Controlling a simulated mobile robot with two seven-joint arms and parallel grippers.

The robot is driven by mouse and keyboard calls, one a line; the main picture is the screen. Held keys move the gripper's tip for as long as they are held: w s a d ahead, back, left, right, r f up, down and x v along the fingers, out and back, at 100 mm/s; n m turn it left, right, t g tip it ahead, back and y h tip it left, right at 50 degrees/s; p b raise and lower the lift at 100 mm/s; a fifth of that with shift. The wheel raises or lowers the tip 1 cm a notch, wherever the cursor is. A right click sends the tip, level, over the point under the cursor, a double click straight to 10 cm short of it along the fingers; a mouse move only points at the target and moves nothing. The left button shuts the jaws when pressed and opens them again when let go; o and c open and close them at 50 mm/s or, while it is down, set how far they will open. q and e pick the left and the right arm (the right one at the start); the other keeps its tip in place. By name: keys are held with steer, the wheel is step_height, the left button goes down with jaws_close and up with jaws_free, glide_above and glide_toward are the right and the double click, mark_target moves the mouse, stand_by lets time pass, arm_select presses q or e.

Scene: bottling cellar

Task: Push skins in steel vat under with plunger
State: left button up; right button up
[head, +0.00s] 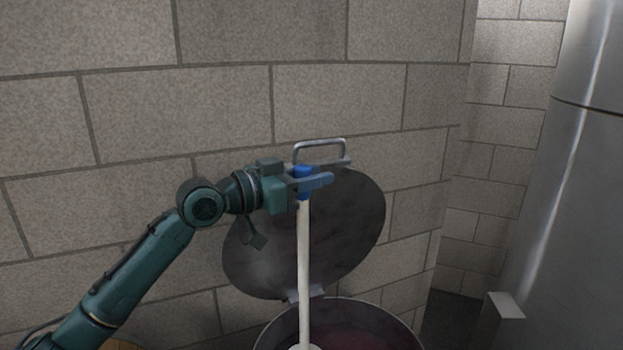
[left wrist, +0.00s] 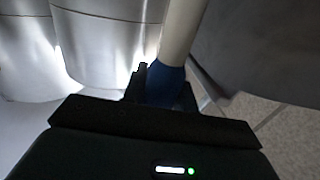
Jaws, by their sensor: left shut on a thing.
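The plunger (head: 304,255) has a long pale shaft with a blue grip (head: 304,172) at its top. My left gripper (head: 308,183) is shut on the blue grip, and the shaft hangs nearly upright from it. In the left wrist view the blue part (left wrist: 165,84) sits between the jaws. The steel vat (head: 392,319) is at the bottom of the head view, with a dark reddish inside. The plunger's pale lower end (head: 304,347) is inside the vat's outline, cut by the picture edge. I cannot tell whether it touches the skins. My right gripper is out of view.
The vat's round dark lid (head: 350,225) stands open behind the shaft, with a metal handle (head: 320,143) at its top. A stone block wall (head: 120,120) is close behind. A large steel tank (head: 580,200) stands at the right.

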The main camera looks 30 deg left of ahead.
arm_select(q)
steer(key=shift+r, duration=0.2)
step_height(320, 180, up, 9)
steer(key=p, duration=0.3)
stand_by(0.5)
stand_by(0.3)
